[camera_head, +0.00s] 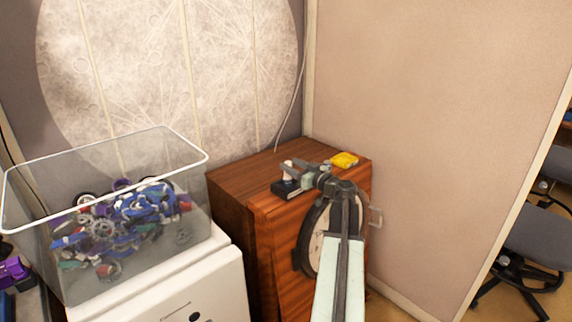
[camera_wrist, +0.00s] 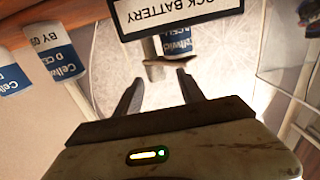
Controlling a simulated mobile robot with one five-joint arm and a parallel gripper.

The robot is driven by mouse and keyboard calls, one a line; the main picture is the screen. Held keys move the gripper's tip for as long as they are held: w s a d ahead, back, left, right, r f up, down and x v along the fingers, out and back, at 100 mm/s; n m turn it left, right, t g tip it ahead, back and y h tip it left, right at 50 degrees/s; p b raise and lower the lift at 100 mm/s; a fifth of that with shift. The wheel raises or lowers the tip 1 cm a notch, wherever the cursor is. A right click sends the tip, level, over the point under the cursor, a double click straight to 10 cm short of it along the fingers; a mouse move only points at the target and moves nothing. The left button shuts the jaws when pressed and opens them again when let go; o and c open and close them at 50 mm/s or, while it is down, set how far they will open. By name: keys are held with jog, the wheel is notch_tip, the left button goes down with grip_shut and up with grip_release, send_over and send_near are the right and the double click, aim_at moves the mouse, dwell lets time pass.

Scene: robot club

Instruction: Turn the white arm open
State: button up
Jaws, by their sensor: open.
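The white arm appears to be the short pale bar (camera_wrist: 152,47) below the black-lettered label in the wrist view. A flat, brownish-edged piece (camera_wrist: 168,62) sits at its near end. My gripper (camera_wrist: 158,84) is open, with its two dark fingers apart just short of that piece. I see nothing held between them. In the head view my gripper (camera_head: 299,175) is above the top of the wooden cabinet (camera_head: 237,172), at a small dark block (camera_head: 286,190) with a white upright part (camera_head: 287,172). I cannot tell whether the fingers touch it.
The label (camera_wrist: 180,14) ends in "CK BATTERY". Blue-and-white battery cells (camera_wrist: 58,57) stand left of it. A yellow item (camera_head: 344,160) lies on the cabinet. A pale round dial (camera_head: 318,240) is on its front, partly behind my arm. A clear bin (camera_head: 75,245) of parts stands left.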

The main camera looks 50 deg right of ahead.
jog(key=shift+w+d, duration=0.15)
jog(key=shift+w, duration=0.55)
jog(key=shift+w+d, duration=0.15)
jog(key=shift+w, duration=0.55)
